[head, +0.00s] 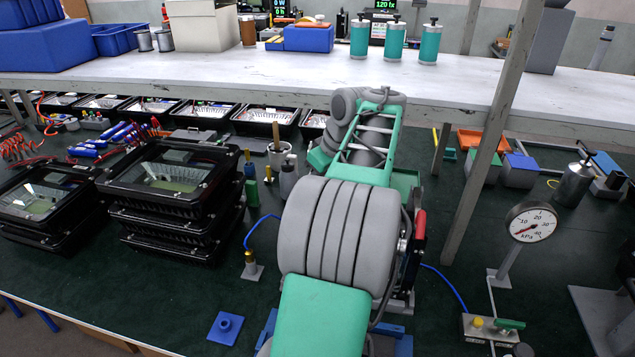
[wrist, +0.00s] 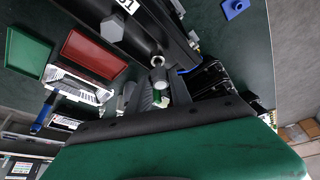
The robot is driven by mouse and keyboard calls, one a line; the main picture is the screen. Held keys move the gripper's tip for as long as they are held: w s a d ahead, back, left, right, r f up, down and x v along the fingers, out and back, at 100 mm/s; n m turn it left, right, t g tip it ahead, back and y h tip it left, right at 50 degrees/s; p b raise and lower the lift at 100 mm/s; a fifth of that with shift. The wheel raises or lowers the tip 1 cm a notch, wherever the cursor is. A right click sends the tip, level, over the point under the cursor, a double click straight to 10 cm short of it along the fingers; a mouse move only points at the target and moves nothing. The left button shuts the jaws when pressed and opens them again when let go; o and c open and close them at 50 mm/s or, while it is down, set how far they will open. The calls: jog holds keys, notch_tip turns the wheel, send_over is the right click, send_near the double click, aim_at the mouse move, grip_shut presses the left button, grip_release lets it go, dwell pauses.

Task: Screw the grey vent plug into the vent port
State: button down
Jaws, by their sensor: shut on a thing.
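The plug is at the fingertips, right beside the long black wall of a floodlight housing (wrist: 141,38). I cannot tell whether the plug touches the housing or sits in the vent port; the port itself is not distinguishable. In the head view my arm covers the gripper, the plug and the housing being worked on.
Black housings (head: 165,180) are stacked at left. A pressure gauge (head: 531,222) stands at right, with a small valve block (head: 490,329) below it. A blue flanged piece (head: 225,328) lies on the green bench. A red tray (wrist: 94,54) and green tray (wrist: 27,57) show in the wrist view.

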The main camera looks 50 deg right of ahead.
jog(key=shift+f+b, duration=1)
jog(key=shift+f, duration=0.35)
jog(key=c, duration=1.1)
grip_release()
jog(key=shift+r, duration=0.1)
jog(key=shift+r, duration=0.1)
jog(key=p+v, duration=0.2)
jog(key=v, duration=0.5)
jog(key=shift+s+r, duration=0.15)
jog(key=shift+r, duration=0.15)
